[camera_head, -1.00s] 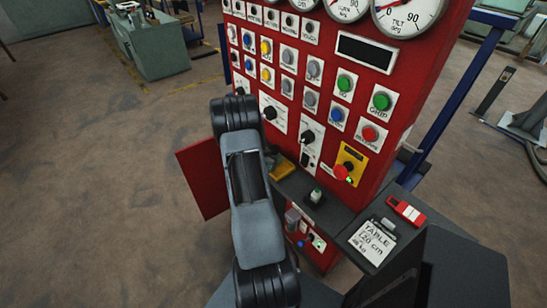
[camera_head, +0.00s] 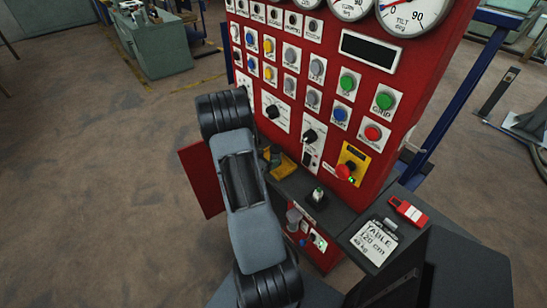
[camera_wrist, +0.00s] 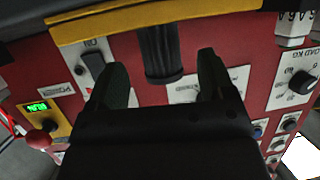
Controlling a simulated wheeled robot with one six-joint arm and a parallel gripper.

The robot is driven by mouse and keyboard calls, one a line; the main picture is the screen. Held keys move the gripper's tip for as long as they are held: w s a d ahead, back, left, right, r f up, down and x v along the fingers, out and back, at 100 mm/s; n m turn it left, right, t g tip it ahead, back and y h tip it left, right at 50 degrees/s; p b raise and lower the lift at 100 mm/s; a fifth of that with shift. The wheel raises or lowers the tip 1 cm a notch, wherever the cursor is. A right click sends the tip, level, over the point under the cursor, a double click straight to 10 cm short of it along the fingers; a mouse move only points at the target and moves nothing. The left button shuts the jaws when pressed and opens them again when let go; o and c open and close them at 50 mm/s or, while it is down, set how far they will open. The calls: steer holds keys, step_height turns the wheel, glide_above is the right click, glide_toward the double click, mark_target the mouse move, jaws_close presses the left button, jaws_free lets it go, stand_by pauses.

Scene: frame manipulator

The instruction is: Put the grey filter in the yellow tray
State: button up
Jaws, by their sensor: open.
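In the wrist view, a dark grey ribbed cylinder (camera_wrist: 160,62), which looks like the grey filter, stands between the two fingers of my gripper (camera_wrist: 162,60). The fingers are spread, with a gap on each side of it. The wrist picture looks upside down. The yellow tray shows as a yellow edge (camera_wrist: 100,24) across the top, meeting the cylinder's end; I cannot tell whether the cylinder is inside the tray or in front of it. In the head view, the yellow tray (camera_head: 287,166) lies on the dark shelf, partly hidden by my arm. The filter is not clear there.
The red control panel (camera_head: 325,110) with knobs and buttons rises right behind the shelf. A red emergency button (camera_head: 343,171) is right of the tray. A table card (camera_head: 375,241) and red device (camera_head: 407,211) lie further right.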

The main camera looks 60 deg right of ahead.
steer(key=w+a+r+n+t+y, duration=0.35)
steer(key=w+a+r+t, duration=0.25)
steer(key=w+a, duration=0.3)
steer(key=w+a+r+n+t+y, duration=0.3)
steer(key=w+a+r+n+t, duration=0.25)
steer(key=a, duration=0.55)
steer(key=a+r+n+y, duration=0.4)
steer(key=a+r+y, duration=0.1)
steer(key=a, duration=0.7)
steer(key=s+a+r+n+g+y, duration=0.1)
steer(key=s+a+n+g, duration=0.1)
steer(key=s, duration=0.6)
steer(key=s+a+r+n+g, duration=0.2)
steer(key=s+a+n+g, duration=0.1)
steer(key=s, duration=0.5)
steer(key=shift+s+a+n+y, duration=0.15)
steer(key=shift+a+n+y, duration=0.2)
steer(key=shift+a+n, duration=0.65)
steer(key=shift+d+r, duration=0.1)
steer(key=shift+d, duration=0.05)
